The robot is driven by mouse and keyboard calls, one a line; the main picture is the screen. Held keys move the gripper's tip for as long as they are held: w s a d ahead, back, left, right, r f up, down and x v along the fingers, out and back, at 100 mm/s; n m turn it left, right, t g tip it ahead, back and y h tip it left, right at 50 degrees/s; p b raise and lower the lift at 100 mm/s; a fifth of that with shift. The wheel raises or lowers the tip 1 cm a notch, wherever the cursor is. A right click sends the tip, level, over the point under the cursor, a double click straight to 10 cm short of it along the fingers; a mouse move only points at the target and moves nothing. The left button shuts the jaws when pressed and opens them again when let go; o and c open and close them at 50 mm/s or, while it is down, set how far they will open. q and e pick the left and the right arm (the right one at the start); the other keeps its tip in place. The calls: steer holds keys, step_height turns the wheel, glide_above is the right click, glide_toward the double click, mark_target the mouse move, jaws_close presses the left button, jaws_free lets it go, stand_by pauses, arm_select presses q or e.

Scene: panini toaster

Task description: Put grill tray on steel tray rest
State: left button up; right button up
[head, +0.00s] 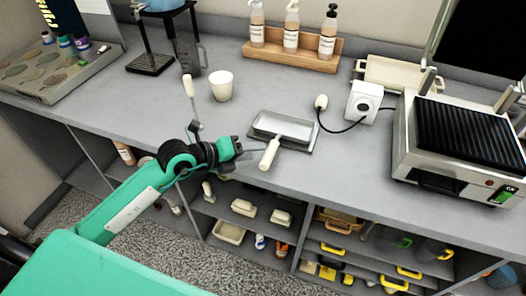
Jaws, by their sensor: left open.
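A shallow grey steel tray (294,123) lies on the counter near its front edge, in the middle of the head view. A cream handle (270,153) sticks out from its front toward the counter edge. I cannot tell whether the handled piece and the steel tray under it are one thing or two. My left gripper (256,152) is open and empty, just left of the cream handle, with its fingers pointing right toward it. A cream tray-like piece (402,75) lies at the back, behind the toaster. My right gripper is not in view.
The panini toaster (462,135) stands open at the right. A white socket box (363,103) with a black cord is left of it. Shelves are below the counter.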

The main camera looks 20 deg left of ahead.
arm_select(q)
steer(key=v, duration=0.6)
steer(key=shift+s+b, duration=0.2)
steer(key=shift+b, duration=0.25)
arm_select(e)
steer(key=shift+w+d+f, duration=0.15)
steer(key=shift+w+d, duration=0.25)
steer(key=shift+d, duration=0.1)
arm_select(q)
steer(key=shift+a+r, duration=0.15)
